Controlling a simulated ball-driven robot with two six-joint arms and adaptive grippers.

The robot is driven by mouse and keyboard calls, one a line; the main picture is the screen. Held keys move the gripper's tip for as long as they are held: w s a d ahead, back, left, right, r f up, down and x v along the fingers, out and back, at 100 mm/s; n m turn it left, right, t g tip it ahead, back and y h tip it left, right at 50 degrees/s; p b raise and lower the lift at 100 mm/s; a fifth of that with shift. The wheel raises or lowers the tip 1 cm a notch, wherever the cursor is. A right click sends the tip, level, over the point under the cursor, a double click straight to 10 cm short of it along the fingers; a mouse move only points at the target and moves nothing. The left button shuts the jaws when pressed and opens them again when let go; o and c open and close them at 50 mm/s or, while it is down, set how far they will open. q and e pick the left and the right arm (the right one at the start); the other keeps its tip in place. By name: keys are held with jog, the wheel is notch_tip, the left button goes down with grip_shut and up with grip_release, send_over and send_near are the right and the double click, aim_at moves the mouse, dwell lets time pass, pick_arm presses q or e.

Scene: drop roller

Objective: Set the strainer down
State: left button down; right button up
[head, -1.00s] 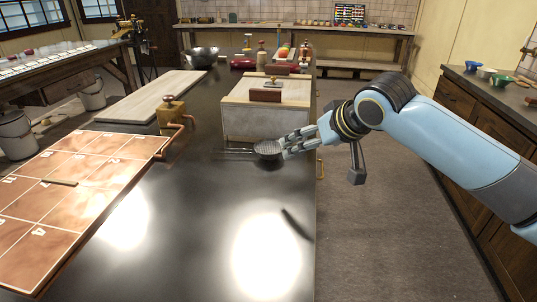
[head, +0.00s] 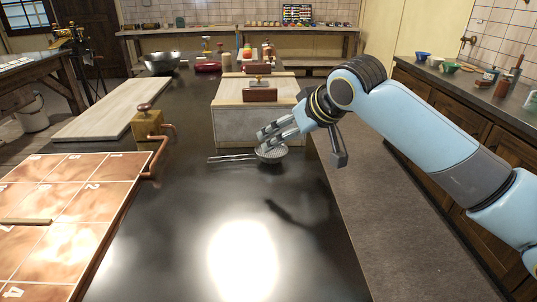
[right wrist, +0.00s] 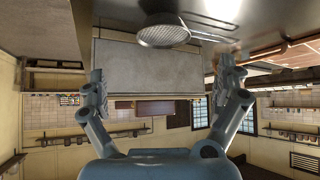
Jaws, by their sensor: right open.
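The strainer (head: 271,155) has a round metal mesh bowl and a thin handle pointing left; it lies on the dark tabletop in front of the grey box. My right gripper (head: 268,134) is just above and behind the bowl in the head view. In the right wrist view, which appears upside down, the strainer (right wrist: 163,34) sits at the top, outside the jaws. There the right gripper (right wrist: 161,88) has its fingers spread wide with nothing between them. My left gripper is not in view.
The grey box (head: 240,127) with a wooden lid stands close behind the strainer. A pale plank (head: 105,108) lies farther back. The front tabletop (head: 180,235) is clear.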

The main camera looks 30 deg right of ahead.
aim_at(283, 156)
jog(key=x, duration=0.9)
jog(key=shift+s+a+f, duration=0.1)
jog(key=shift+a+f, duration=0.15)
jog(key=shift+f, duration=0.2)
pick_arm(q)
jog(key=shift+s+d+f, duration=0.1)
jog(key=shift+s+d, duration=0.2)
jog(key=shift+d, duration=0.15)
pick_arm(e)
jog(key=c, duration=1.3)
jog(key=shift+o, duration=0.2)
jog(key=shift+r, duration=0.15)
